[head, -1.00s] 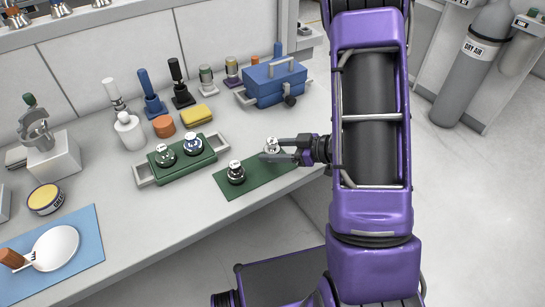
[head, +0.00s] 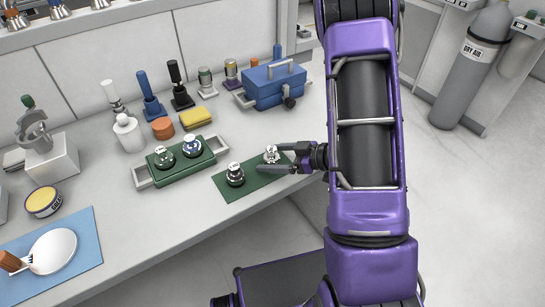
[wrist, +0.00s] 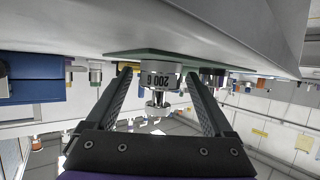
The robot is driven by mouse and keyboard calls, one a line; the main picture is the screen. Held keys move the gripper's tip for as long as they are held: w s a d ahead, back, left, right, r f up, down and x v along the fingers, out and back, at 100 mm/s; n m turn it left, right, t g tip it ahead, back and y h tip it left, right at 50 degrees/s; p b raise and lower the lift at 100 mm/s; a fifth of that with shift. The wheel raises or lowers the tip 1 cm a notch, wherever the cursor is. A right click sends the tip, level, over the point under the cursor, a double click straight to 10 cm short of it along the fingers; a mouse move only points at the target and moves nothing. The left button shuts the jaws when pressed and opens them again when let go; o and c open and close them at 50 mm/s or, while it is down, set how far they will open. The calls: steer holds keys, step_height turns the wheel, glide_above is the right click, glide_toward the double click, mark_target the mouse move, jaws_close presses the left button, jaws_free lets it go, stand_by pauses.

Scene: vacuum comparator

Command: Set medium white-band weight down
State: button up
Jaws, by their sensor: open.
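The medium white-band weight (head: 271,153) stands on the right part of the dark green mat (head: 239,190). In the wrist view, which looks upside down, the weight (wrist: 158,80) shows a pale band marked 200 G, with its metal knob pointing away from the mat. My gripper (head: 269,160) is open around the weight, with one finger on each side. In the wrist view, gaps show between the weight and both fingers (wrist: 159,88). Another weight (head: 235,174), with a dark body and metal top, stands on the same mat to the left.
A green tray with metal handles (head: 181,176) holds two weights, one with a blue band (head: 192,146). A blue case (head: 272,85), a yellow sponge (head: 195,118) and several upright tools stand behind. The counter's front edge runs close to the mat.

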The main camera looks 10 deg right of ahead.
steer(key=p+v, duration=0.1)
steer(key=v, duration=1.1)
steer(key=shift+f, duration=0.1)
